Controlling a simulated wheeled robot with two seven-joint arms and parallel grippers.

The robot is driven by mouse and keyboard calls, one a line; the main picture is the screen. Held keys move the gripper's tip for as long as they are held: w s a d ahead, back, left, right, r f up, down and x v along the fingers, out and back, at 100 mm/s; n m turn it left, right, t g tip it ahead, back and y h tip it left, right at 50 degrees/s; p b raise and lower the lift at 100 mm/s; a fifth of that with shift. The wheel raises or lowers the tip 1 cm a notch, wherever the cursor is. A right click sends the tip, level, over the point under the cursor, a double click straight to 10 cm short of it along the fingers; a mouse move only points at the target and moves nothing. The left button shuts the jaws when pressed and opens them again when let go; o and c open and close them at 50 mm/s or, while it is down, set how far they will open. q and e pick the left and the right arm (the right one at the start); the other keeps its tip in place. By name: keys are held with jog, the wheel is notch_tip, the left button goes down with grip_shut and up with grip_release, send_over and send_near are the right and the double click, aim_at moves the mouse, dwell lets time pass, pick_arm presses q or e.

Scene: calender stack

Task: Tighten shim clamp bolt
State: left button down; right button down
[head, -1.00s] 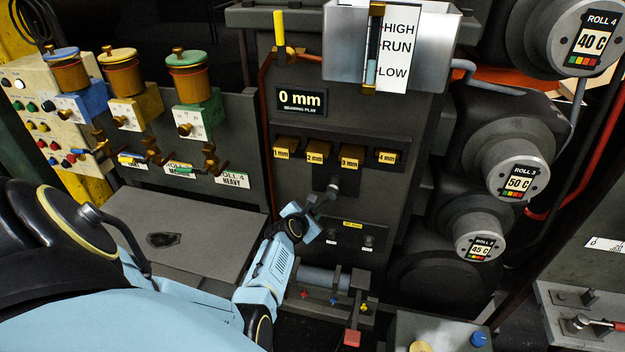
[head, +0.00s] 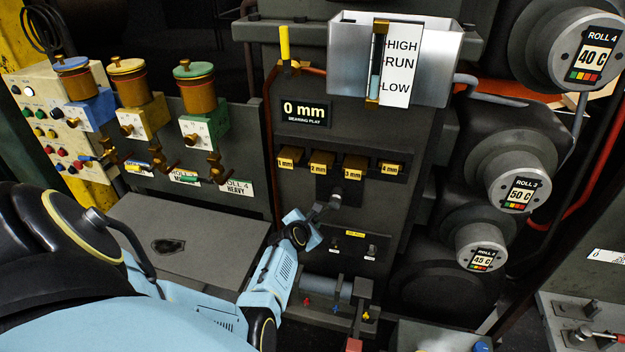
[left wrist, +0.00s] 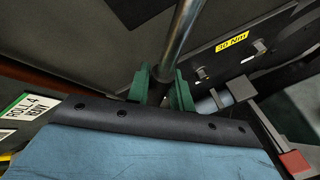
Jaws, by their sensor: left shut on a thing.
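My left gripper (head: 315,222) is shut on a grey metal wrench (head: 326,210) in front of the dark machine panel. The wrench's far end is at the clamp bolt (head: 337,196), under the row of brass shim blocks (head: 321,162) marked 1 to 4 mm. I cannot tell whether the wrench is seated on the bolt. In the left wrist view the green fingers (left wrist: 161,92) close around the shiny wrench shaft (left wrist: 184,36); its far end is out of that view. My right gripper is not in view.
A display (head: 304,112) reads 0 mm bearing play. Below the shims is a small panel (head: 372,249) with a yellow label, which reads 30 Nm in the wrist view (left wrist: 232,42). Rolls (head: 518,188) stand at the right, oil pots (head: 135,85) at the left.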

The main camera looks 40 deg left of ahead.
pick_arm(q)
jog(key=shift+s+a+r+m+y+p, duration=0.2)
jog(key=shift+a+r+m+y+p, duration=0.1)
jog(key=shift+p, duration=0.4)
jog(key=shift+s+a+r+m+g+y+p, duration=0.2)
jog(key=shift+a+r+m+g+y+p, duration=0.1)
jog(key=shift+p, duration=0.4)
jog(key=shift+s+a+r+m+y+p, duration=0.15)
jog(key=shift+a+r+m+y+p, duration=0.15)
jog(key=shift+p, duration=0.35)
dwell(0.4)
jog(key=shift+s+a+r+m+g+p, duration=0.15)
jog(key=shift+a+r+m+g+p, duration=0.2)
jog(key=shift+p, duration=0.25)
